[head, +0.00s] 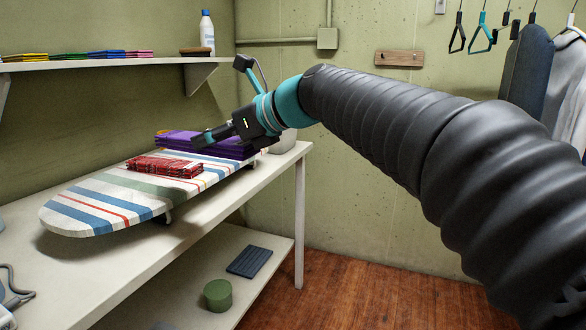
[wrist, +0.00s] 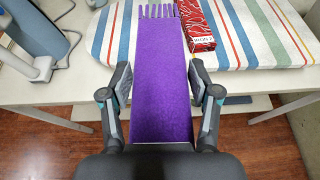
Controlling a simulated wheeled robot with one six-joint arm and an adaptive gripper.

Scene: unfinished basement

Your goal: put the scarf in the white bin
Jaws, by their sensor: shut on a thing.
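The purple scarf (head: 190,138) is folded into a flat strip at the far part of the striped ironing board (head: 110,200). In the wrist view the scarf (wrist: 161,60) runs between my fingers, with its fringe at the far end. My gripper (head: 203,139) is shut on the scarf, one finger at each long side. I cannot tell whether the scarf is lifted clear of the board. A rounded off-white container (head: 284,142), perhaps the white bin, stands behind my gripper on the table and is mostly hidden.
A red patterned folded cloth (head: 165,166) lies just beside the scarf on the board. A white table (head: 245,184) carries the board. Its lower shelf holds a green cylinder (head: 218,294) and a dark flat item (head: 249,262). A wall shelf (head: 120,61) hangs above.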

